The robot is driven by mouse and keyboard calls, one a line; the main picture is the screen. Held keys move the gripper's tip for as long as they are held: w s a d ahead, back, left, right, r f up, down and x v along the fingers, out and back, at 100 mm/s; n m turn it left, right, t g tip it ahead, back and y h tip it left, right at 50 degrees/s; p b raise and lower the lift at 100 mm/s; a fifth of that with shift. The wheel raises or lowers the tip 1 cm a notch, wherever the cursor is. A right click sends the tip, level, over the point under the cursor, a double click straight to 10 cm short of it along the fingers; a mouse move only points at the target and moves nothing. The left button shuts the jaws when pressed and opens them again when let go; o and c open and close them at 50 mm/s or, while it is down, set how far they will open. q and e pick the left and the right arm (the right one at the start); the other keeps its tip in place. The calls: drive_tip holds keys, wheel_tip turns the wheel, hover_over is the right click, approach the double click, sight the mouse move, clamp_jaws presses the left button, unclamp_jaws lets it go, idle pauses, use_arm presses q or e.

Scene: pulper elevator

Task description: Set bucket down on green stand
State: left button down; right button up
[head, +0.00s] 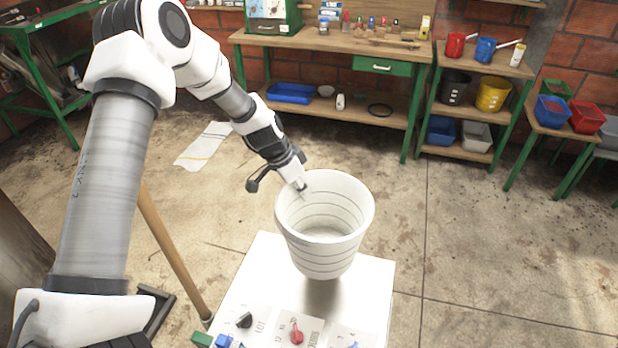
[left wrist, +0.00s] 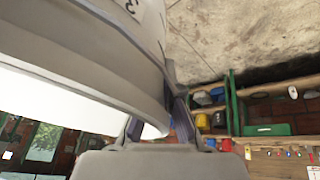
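A white bucket (head: 328,245) with ring lines is upright and open at the top in the middle of the head view. My left gripper (head: 301,187) is at its left rim, shut on the bucket wall. In the left wrist view, the bucket (left wrist: 95,60) fills the upper left and its rim runs between the fingers (left wrist: 158,125). A shadow shows under the bucket on a white panel (head: 262,270); the bucket looks held over it. A low green-legged stand (head: 516,165) at the right carries bins; I cannot tell which stand is meant. My right gripper does not show.
The panel's front has knobs, including a red one (head: 297,335). A wooden pole (head: 175,255) leans left of it. A green-framed workbench (head: 330,43) and a shelf with buckets stand at the back. The concrete floor at right is clear.

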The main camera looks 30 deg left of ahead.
sight(298, 209)
use_arm(q)
drive_tip(key=s+a+f+b, duration=0.2)
drive_tip(key=f, duration=0.1)
drive_tip(key=shift+s+a, duration=0.3)
drive_tip(key=shift+s, duration=0.05)
drive_tip(key=b+x, duration=0.2)
drive_tip(key=x, duration=0.1)
drive_tip(key=shift+w+d+f, duration=0.15)
drive_tip(key=shift+w+d, duration=0.1)
drive_tip(key=shift+d, duration=0.15)
drive_tip(key=f+b, duration=0.4)
drive_tip(key=shift+s+a+f+b, duration=0.1)
drive_tip(key=shift+a+f+b, duration=0.15)
drive_tip(key=shift+b, duration=0.15)
drive_tip(key=shift+f+b, duration=0.35)
drive_tip(key=shift+b, duration=0.05)
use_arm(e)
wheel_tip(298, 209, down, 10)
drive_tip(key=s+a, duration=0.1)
use_arm(q)
drive_tip(key=shift+r, duration=0.1)
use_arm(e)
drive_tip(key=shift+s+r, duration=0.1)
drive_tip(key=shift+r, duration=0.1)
use_arm(q)
drive_tip(key=c, duration=1.2)
unclamp_jaws()
drive_tip(key=shift+c, duration=0.2)
drive_tip(key=v, duration=1.2)
